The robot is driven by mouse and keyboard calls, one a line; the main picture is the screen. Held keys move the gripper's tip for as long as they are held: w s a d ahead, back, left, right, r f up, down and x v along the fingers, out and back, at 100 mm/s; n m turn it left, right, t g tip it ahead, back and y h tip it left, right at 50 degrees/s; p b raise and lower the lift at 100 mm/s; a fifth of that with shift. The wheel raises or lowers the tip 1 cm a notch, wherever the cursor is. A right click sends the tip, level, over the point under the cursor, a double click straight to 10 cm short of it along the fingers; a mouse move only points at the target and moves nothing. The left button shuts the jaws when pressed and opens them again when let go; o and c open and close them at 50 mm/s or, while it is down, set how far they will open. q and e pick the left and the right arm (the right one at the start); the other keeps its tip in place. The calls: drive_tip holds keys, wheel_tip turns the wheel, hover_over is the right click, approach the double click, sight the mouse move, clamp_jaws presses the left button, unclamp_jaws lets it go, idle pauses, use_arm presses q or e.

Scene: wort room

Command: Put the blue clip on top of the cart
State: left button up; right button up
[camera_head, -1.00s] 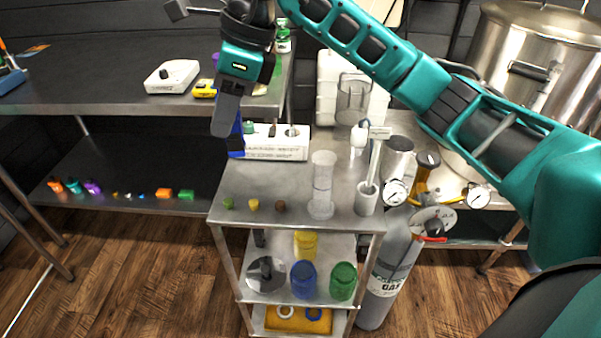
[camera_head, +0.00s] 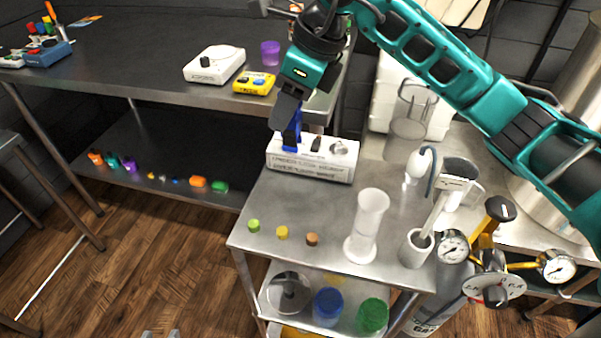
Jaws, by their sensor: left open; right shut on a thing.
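The steel cart (camera_head: 333,258) stands in the middle, with several objects on its top. My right gripper (camera_head: 290,118) hangs over the back left of the cart top. It is shut on the blue clip (camera_head: 293,134), which points down beside a white block (camera_head: 325,158). The gripper hides part of the clip, and I cannot tell whether the clip touches the block or the cart. My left gripper (camera_head: 160,334) shows only as two grey fingertips at the bottom edge, apart and empty, over the floor.
On the cart top stand a clear cylinder (camera_head: 368,222), a white holder (camera_head: 416,247) and three small caps, including a green one (camera_head: 254,225). Gauges (camera_head: 453,246) stand close at the right. A dark bench (camera_head: 120,70) is at the left. The cart top's middle is clear.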

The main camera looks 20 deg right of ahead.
wheel_tip(320, 180, down, 14)
drive_tip(key=shift+r+b, duration=0.2)
drive_tip(key=shift+b, duration=0.3)
use_arm(q)
drive_tip(key=shift+w+d+r, duration=0.15)
drive_tip(key=shift+w+d, duration=0.15)
drive_tip(key=shift+w, duration=0.05)
use_arm(e)
drive_tip(key=shift+f, duration=0.2)
drive_tip(key=o, duration=1.1)
drive_tip(key=shift+c, duration=0.2)
drive_tip(key=shift+r, duration=0.1)
drive_tip(key=shift+d+r, duration=0.1)
drive_tip(key=shift+r, duration=0.15)
use_arm(q)
drive_tip(key=shift+s+a+r+p, duration=0.1)
drive_tip(key=shift+s+a+p, duration=0.1)
drive_tip(key=shift+p, duration=0.3)
use_arm(e)
drive_tip(key=v, duration=1.1)
drive_tip(key=shift+r, duration=0.35)
